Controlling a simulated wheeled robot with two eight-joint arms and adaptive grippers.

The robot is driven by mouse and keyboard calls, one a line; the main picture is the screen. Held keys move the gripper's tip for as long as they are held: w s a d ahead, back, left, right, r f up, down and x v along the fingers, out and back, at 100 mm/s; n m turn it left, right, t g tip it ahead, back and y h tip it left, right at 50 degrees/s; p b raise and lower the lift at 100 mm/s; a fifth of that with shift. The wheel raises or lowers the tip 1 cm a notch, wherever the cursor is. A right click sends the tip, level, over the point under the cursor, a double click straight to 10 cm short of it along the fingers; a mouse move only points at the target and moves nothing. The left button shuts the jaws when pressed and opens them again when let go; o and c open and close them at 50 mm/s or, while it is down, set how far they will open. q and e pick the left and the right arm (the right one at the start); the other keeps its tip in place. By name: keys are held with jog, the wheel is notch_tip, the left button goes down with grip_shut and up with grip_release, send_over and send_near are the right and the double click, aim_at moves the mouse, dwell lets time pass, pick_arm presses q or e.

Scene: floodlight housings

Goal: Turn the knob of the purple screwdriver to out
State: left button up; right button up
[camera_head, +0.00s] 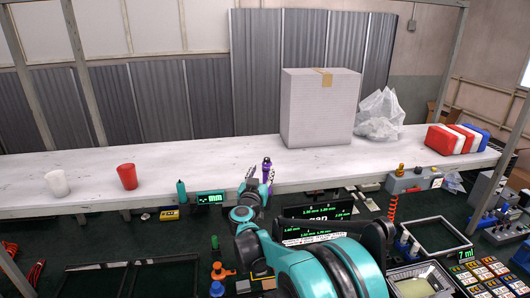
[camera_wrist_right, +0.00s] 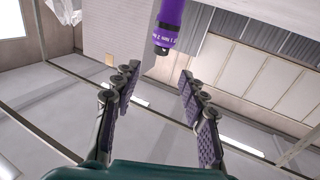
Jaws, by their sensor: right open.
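The purple screwdriver (camera_head: 266,164) stands upright at the front edge of the white table (camera_head: 215,165), in the middle of the head view. Its purple body (camera_wrist_right: 170,22) also shows at the top of the right wrist view, with a printed band and a dark end. My right gripper (camera_head: 260,177) is open and empty, close to the screwdriver. In the wrist view its fingertips (camera_wrist_right: 158,75) are spread, with the screwdriver just beyond them and roughly in line with the gap. The setting on the knob is too small to read. My left gripper is not in view.
A large pale box (camera_head: 320,110) and a clear plastic bag (camera_head: 380,115) stand behind to the right. A red cup (camera_head: 127,176) and a white cup (camera_head: 56,184) stand on the left. Red, white and blue cases (camera_head: 455,139) lie far right. The table left of the screwdriver is mostly clear.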

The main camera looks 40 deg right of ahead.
aim_at(267, 162)
jog(key=x, duration=0.6)
jog(key=shift+d+p, duration=0.35)
jog(key=shift+w+d+f, duration=0.2)
jog(key=shift+w+d, duration=0.3)
jog(key=shift+d, duration=0.05)
jog(key=shift+s+a+r, duration=0.1)
jog(key=shift+c, duration=0.7)
grip_shut()
